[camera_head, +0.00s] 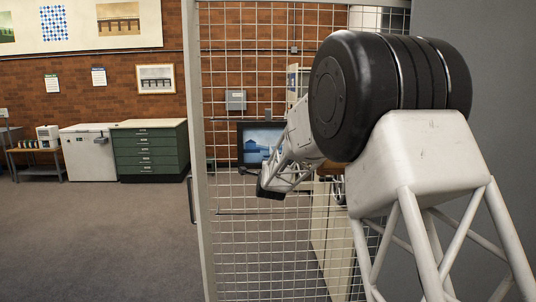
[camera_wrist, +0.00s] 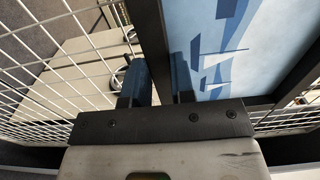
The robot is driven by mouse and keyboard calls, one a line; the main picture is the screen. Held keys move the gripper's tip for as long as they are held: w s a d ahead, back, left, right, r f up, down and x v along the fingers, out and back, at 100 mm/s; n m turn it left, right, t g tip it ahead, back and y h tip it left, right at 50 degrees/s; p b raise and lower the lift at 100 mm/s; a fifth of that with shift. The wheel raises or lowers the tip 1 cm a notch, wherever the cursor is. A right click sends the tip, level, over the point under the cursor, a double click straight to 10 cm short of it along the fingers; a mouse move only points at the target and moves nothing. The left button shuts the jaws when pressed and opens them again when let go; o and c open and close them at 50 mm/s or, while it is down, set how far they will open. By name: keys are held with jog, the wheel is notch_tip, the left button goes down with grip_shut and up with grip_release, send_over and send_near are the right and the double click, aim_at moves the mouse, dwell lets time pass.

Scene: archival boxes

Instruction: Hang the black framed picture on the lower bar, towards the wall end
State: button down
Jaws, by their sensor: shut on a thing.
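The black framed picture (camera_head: 257,141) shows a blue scene and looks about upright in the head view. Its right side is hidden behind my arm. My gripper (camera_head: 262,180) is low at the picture's side, and its fingertips are hard to make out there. In the wrist view my gripper (camera_wrist: 158,75) has one finger on each side of the dark frame edge and is shut on it. The blue face of the picture (camera_wrist: 228,40) lies to the right of the fingers.
A white wire mesh panel (camera_head: 232,235) stands around the picture, and mesh also fills the left of the wrist view (camera_wrist: 60,55). A grey wall (camera_head: 475,60) is at the right. Green drawers (camera_head: 150,150) stand far left. The floor (camera_head: 95,240) at left is clear.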

jog(key=shift+s, duration=0.15)
jog(key=s, duration=0.8)
jog(key=shift+s, duration=0.35)
dwell(1.3)
dwell(0.3)
jog(key=s+d+f, duration=0.2)
jog(key=d+f, duration=1.4)
jog(key=f, duration=0.3)
jog(key=s+d+f, duration=0.2)
jog(key=d+f, duration=1.4)
jog(key=f, duration=0.4)
jog(key=shift+s+f, duration=0.2)
jog(key=shift+s, duration=0.2)
jog(key=shift+w, duration=0.2)
jog(key=w, duration=0.8)
jog(key=shift+w, duration=0.25)
